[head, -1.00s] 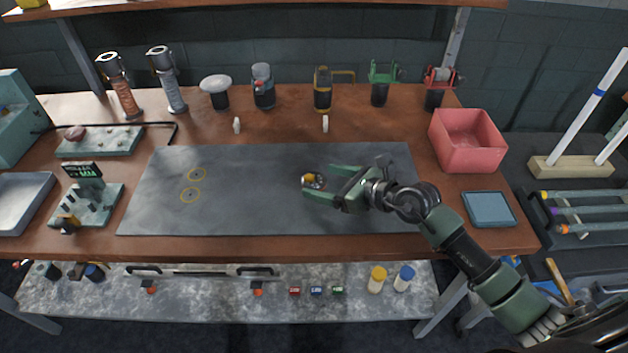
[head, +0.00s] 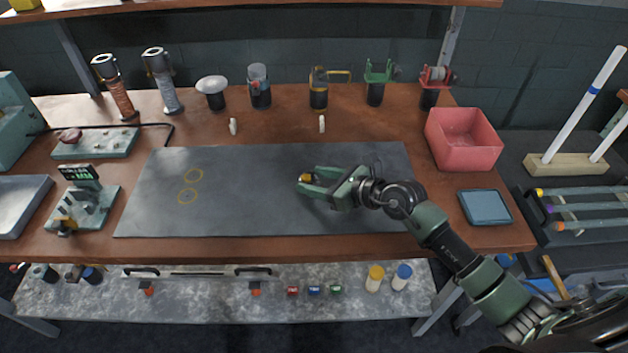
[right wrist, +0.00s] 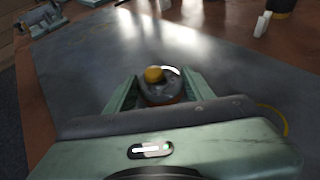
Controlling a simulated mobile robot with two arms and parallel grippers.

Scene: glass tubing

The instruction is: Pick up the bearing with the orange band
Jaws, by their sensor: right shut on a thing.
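The bearing (head: 305,178) is on or just above the dark grey mat, right of its middle; I cannot tell whether it touches the mat. In the right wrist view the bearing (right wrist: 169,85) shows a round metallic body with a yellow knob on top. A strip of orange shows low on it, partly hidden by the gripper. My right gripper (head: 309,182) is shut on the bearing, one finger on each side. It also shows in the right wrist view (right wrist: 160,92). My left gripper is not in view.
The mat (head: 240,190) is otherwise clear, with two yellow rings marked on its left. A red bin (head: 465,160) and a blue-grey tray (head: 486,207) lie to the right. Several tools and holders stand along the back. A green fixture (head: 85,205) stands at the left.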

